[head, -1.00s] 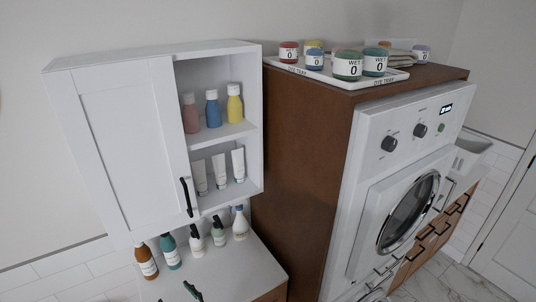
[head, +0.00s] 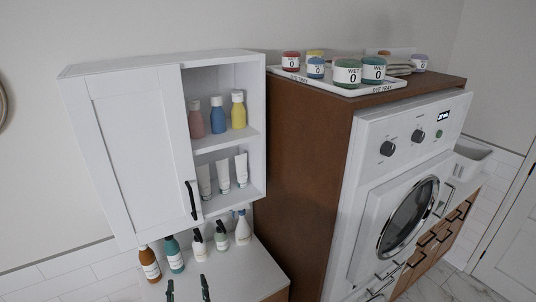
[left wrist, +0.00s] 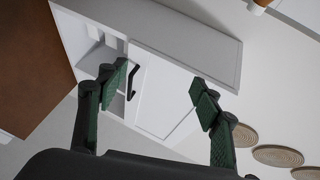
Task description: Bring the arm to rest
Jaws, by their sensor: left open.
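My left gripper (head: 188,289) shows at the bottom edge of the head view, in front of the low counter. Its two dark fingertips stand apart with nothing between them. In the left wrist view the same gripper (left wrist: 160,97) is open and empty, with green pads. Beyond it there is the white wall cabinet (left wrist: 185,50), which also shows in the head view (head: 130,150). Its door has a black handle (head: 192,200), clear of my fingers. My right gripper is in neither view.
The cabinet's open shelves hold bottles (head: 217,115) and white tubes (head: 223,175). Several pump bottles (head: 198,243) stand on the counter (head: 240,278) below. A brown housing (head: 305,150) with a washer (head: 400,220) is at right, topped by a dye tray (head: 385,87) with jars.

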